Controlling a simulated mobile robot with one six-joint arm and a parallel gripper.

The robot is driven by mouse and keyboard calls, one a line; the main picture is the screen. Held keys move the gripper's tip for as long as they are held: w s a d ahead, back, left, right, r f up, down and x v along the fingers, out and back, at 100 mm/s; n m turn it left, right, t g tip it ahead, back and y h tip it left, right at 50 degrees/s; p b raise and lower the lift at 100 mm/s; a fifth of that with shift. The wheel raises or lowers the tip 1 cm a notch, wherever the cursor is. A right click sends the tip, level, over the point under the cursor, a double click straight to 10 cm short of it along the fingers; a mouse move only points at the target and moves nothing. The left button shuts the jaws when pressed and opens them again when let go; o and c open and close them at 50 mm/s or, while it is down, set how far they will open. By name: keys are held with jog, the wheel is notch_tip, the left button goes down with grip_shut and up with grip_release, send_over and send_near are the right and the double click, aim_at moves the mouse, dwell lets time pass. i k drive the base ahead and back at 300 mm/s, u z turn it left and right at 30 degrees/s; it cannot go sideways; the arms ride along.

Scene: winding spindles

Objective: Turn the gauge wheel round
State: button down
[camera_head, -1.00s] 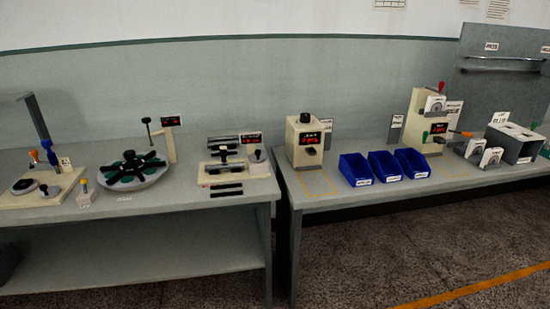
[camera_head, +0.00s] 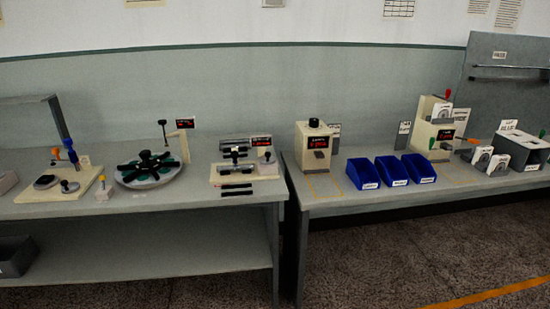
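A round grey disc (camera_head: 146,176) with black radiating arms and green parts between them lies on the left bench, with a small red-lit display (camera_head: 185,123) on a post behind it. No label names it as the gauge wheel, so I cannot tell for certain that it is. Other round parts are small: a black knob (camera_head: 314,122) on top of a cream box (camera_head: 313,150), and white dial-like discs (camera_head: 482,157) at the right. My gripper is not in view.
The left bench (camera_head: 100,243) and right bench (camera_head: 325,206) stand with a narrow gap between them. Three blue bins (camera_head: 391,173) sit on the right bench. A dark bin (camera_head: 16,257) is on the left bench's lower shelf. Open floor (camera_head: 380,265) lies in front.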

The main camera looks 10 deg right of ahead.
aim_at(267, 159)
jog(key=u, duration=0.1)
jog(key=i, duration=0.95)
jog(key=z, duration=0.1)
